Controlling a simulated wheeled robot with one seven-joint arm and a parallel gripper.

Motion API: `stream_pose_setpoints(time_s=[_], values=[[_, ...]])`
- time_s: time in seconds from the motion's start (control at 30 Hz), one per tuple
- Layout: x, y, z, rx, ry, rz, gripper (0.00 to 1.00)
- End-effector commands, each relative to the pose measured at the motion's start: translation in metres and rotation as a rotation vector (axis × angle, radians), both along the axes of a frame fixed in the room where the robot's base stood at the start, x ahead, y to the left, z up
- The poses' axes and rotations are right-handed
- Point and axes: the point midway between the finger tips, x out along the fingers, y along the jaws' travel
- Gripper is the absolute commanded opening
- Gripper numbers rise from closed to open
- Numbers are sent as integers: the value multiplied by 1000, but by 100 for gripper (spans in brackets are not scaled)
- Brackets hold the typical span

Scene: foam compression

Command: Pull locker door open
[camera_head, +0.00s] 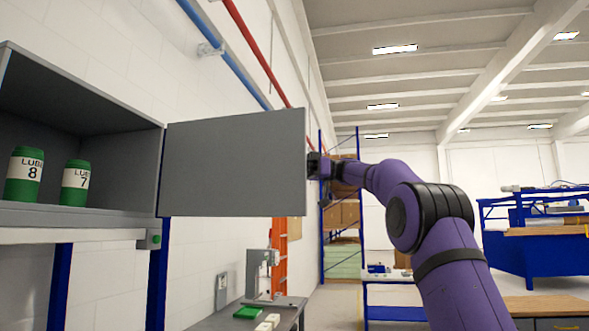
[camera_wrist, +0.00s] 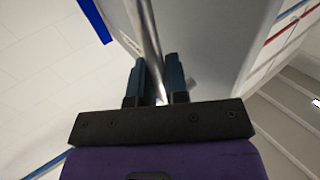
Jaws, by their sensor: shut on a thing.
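The grey locker (camera_head: 75,125) is at the left in the head view, its front uncovered. Its grey door (camera_head: 235,165) stands swung out to the right from the hinge edge. My gripper (camera_head: 316,166) is at the door's far right edge, its fingertips partly hidden by the door. In the wrist view, my gripper (camera_wrist: 156,68) has its two dark fingers on either side of a metal bar handle (camera_wrist: 150,35) and is shut on it. The door panel (camera_wrist: 200,40) shows behind the handle.
Two green lube cans, 8 (camera_head: 24,176) and 7 (camera_head: 75,184), stand inside the locker. Below the door is a bench with a small press (camera_head: 262,275). A shelf rack (camera_head: 342,205) stands behind my gripper. A blue workbench (camera_head: 540,250) is at the right.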

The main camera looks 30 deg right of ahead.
Motion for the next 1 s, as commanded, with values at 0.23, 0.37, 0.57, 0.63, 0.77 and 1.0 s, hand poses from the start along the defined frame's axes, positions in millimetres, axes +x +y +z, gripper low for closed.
stream_pose_setpoints(time_s=[0.23,0.37,0.57,0.63,0.77,1.0], values=[[0,2,0,0,0,9,0],[0,2,0,0,0,9,0],[0,2,0,0,0,8,39],[0,1,0,0,0,8,39],[0,1,0,0,0,8,39],[-1,-16,-1,1,1,5,39]])
